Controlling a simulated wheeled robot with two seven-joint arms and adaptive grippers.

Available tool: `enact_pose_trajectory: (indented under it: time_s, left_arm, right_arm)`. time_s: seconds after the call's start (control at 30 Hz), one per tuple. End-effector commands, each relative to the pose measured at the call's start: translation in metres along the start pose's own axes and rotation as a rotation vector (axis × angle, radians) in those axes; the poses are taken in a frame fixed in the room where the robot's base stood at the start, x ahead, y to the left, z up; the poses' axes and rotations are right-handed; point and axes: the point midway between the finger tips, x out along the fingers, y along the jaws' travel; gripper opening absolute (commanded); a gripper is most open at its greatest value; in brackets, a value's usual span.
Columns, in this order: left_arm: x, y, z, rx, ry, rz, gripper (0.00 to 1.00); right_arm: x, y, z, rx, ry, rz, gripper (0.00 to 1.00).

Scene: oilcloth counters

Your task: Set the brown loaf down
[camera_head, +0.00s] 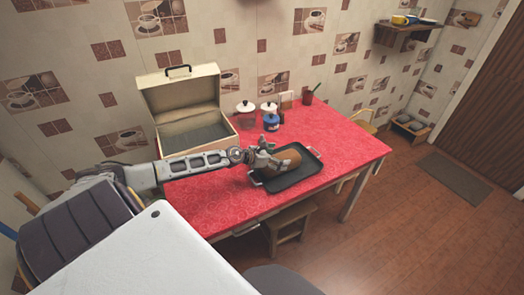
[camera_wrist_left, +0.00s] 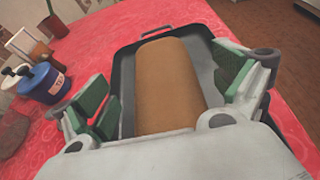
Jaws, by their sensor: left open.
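The brown loaf (camera_head: 288,158) lies in a dark tray (camera_head: 290,182) on the red table. In the left wrist view the loaf (camera_wrist_left: 170,85) lies lengthwise in the tray (camera_wrist_left: 124,72), with bare tray showing on both sides. My left gripper (camera_head: 262,159) is at the loaf's left end in the head view. Its green-padded fingers (camera_wrist_left: 168,88) are spread, one on each side of the loaf, with visible gaps. The loaf's near end is hidden behind the gripper body. My right gripper is not in view.
The red tabletop (camera_head: 345,145) is clear right of the tray. A stool (camera_head: 290,222) stands at the front.

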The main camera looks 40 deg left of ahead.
Motion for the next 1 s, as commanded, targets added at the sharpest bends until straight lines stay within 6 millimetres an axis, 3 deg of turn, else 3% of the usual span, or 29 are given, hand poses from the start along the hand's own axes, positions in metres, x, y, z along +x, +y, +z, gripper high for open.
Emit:
enact_pose_trajectory:
  time_s: [1.0]
  left_arm:
    - [-0.042, 0.0, -0.002, -0.001, 0.001, 0.0, 0.97]
  right_arm:
    - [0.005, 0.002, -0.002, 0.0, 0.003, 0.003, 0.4]
